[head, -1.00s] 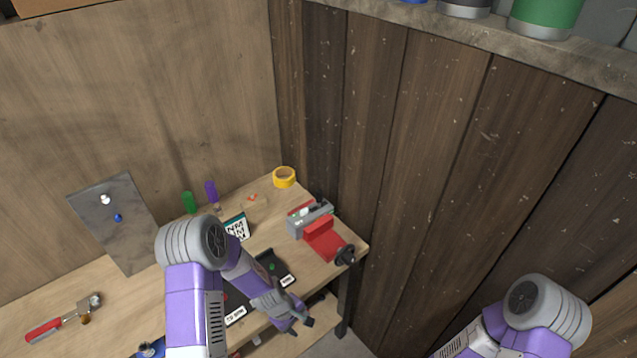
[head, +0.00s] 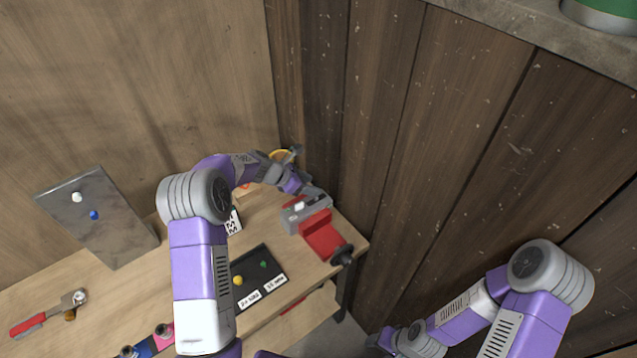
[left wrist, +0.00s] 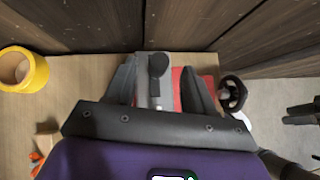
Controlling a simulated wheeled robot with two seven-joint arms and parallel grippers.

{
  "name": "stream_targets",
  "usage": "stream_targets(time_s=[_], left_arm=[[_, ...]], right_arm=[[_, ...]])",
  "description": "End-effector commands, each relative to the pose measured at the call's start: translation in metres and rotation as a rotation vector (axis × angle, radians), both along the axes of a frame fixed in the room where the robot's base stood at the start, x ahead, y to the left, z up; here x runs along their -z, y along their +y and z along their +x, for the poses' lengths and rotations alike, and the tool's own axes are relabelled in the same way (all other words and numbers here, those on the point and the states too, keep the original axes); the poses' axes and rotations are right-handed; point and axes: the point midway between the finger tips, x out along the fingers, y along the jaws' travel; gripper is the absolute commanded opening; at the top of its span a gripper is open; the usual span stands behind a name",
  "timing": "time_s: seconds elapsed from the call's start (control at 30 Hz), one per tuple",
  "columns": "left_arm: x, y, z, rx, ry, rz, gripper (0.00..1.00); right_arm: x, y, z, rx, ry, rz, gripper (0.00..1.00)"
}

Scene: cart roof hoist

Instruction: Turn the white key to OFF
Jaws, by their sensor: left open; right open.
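A small white key (head: 77,197) stands above a blue one (head: 94,215) on a grey metal plate (head: 100,240) at the left. At this size I cannot read an OFF mark or the key's angle. My left gripper (head: 312,190) is far to its right, over the back of the grey and red vise (head: 318,228). In the left wrist view, its open fingers (left wrist: 160,88) are on either side of a grey vise part with a dark round end. My right gripper (left wrist: 300,114) is open and empty at the right edge of that view; the head view shows its arm low at the right.
A yellow tape roll (left wrist: 22,70) lies beside the left gripper. A black tray (head: 258,275) with labels is at the bench's front. A red-handled tool (head: 45,317) lies at the left. Wooden walls close off the back and right.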

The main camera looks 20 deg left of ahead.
Motion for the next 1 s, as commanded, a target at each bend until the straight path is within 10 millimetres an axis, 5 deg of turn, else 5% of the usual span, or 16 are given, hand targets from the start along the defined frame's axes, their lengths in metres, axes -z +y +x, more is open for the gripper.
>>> stream_targets(time_s=[0.23,0.63,1.0], left_arm=[[0.026,-0.018,0.016,0.001,0.001,0.003,0.54],[0.031,-0.022,0.020,0.000,-0.001,0.003,0.52],[0.031,-0.022,0.019,0.001,0.000,0.003,0.00]], right_arm=[[-0.003,0.000,0.000,0.000,-0.001,0.000,0.54],[-0.003,0.000,0.000,0.000,-0.001,0.000,0.54],[-0.003,0.000,0.000,0.000,-0.001,0.000,0.54]])
